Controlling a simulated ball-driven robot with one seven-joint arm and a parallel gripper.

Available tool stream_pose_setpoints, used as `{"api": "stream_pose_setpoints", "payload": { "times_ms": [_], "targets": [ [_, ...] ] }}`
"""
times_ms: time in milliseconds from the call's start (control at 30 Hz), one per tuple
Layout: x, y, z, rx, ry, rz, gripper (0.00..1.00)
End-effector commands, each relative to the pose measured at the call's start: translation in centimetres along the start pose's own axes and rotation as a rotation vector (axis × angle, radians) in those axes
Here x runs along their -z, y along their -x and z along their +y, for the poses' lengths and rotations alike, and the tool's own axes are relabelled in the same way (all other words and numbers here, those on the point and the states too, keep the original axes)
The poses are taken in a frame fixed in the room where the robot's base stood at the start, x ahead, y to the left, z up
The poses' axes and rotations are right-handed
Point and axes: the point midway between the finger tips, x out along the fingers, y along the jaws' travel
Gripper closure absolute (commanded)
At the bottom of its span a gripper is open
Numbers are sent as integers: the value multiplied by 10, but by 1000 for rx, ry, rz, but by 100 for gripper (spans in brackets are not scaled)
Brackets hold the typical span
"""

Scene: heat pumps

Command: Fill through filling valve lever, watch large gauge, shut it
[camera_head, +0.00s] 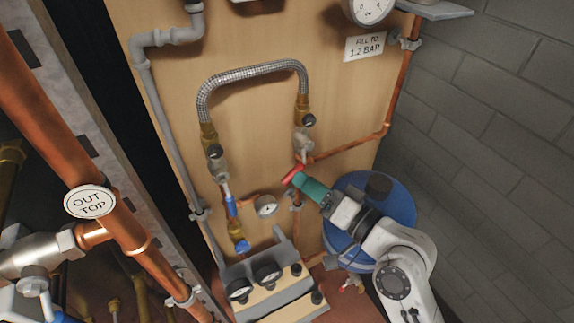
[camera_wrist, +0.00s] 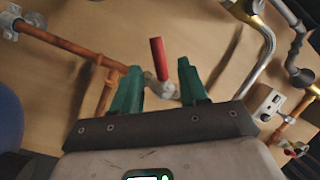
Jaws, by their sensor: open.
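A red valve lever (camera_head: 293,173) sits on the pipework at the right of the wooden board, below the braided hose; no label names it as the filling valve lever. In the wrist view the red lever (camera_wrist: 158,58) stands up from its metal valve body, between and beyond my fingertips. My gripper (camera_head: 305,185) has teal fingers and is open, close to the lever. In the wrist view my gripper (camera_wrist: 158,82) is empty, with a finger on each side. Contact with the lever cannot be told. The large gauge (camera_head: 372,8) is cut off at the top; its reading is unclear.
A sign (camera_head: 364,47) reads "FILL TO 1.2 BAR". A braided hose (camera_head: 250,72) arches above. A blue lever (camera_head: 231,205) and small gauge (camera_head: 265,206) are left of my gripper. A box with two gauges (camera_head: 270,290) is below. A blue barrel (camera_head: 400,200) stands behind my arm.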

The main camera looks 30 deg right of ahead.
Motion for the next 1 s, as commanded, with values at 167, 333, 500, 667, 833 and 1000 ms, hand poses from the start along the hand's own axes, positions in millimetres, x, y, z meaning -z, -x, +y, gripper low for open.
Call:
{"api": "stream_pose_setpoints", "payload": {
  "times_ms": [167,333,500,667,833,1000],
  "targets": [
    [1,-34,-2,1,1,0,57],
    [0,-56,-1,-1,2,-1,57],
    [0,-65,0,-2,2,-1,57],
    [0,-67,0,-2,2,-1,57],
    [0,-66,0,-2,2,-1,61],
    [0,-66,0,-2,2,-1,77]
  ]
}}
